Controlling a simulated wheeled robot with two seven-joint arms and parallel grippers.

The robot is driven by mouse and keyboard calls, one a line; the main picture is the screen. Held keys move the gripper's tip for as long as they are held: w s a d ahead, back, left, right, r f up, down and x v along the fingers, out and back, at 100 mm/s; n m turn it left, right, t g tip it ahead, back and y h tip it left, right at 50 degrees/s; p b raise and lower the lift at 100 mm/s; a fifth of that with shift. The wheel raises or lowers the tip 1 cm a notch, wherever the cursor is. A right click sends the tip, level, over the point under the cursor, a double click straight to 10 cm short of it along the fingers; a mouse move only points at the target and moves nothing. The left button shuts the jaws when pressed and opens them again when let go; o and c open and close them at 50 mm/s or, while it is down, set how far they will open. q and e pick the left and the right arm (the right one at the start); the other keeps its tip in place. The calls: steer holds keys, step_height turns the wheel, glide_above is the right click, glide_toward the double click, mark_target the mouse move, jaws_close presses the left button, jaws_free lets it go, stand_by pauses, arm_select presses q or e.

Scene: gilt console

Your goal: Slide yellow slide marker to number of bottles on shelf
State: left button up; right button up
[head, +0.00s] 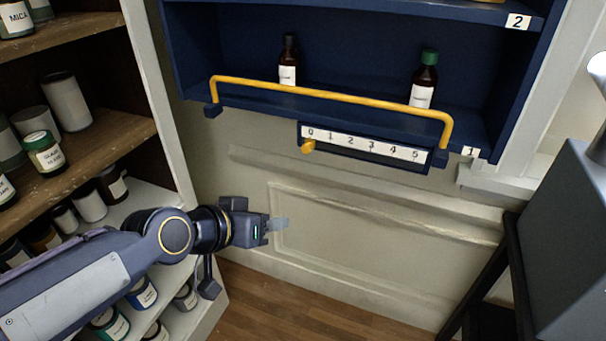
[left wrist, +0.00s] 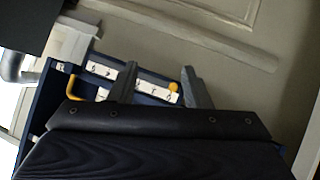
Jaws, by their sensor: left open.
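The yellow slide marker (head: 308,146) is at the 0 end of the white number scale (head: 366,145), which runs from 0 to 5 under the blue shelf (head: 250,97). Two brown bottles stand on that shelf behind a yellow rail: one with a dark cap (head: 288,62) and one with a green cap (head: 424,82). My left gripper (head: 280,224) is open and empty, below and left of the marker, apart from it. In the left wrist view the marker (left wrist: 174,87) shows close to one finger in the picture. My right gripper is not in view.
The yellow rail (head: 330,96) runs across the shelf front above the scale. An open cabinet with several jars (head: 66,100) stands at the left, close to my left arm. A dark grey box shape (head: 570,235) is at the right. The panelled wall below the scale is clear.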

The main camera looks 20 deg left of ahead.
mark_target(305, 150)
arm_select(q)
steer(key=w+t+y+b, duration=0.1)
steer(key=w+t+b, duration=0.1)
steer(key=w, duration=0.6)
steer(key=w+a+f+t+y+b, duration=0.1)
steer(key=w+t+b, duration=0.2)
steer(key=w, duration=0.4)
steer(key=w+t+y+b, duration=0.1)
steer(key=w+b, duration=0.3)
steer(key=w, duration=0.4)
steer(key=shift+w+a+f+m+t+b, duration=0.25)
steer(key=shift+w+m+t+b, duration=0.1)
steer(key=shift+t, duration=0.35)
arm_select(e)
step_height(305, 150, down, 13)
arm_select(q)
steer(key=shift+c, duration=0.3)
jaws_close()
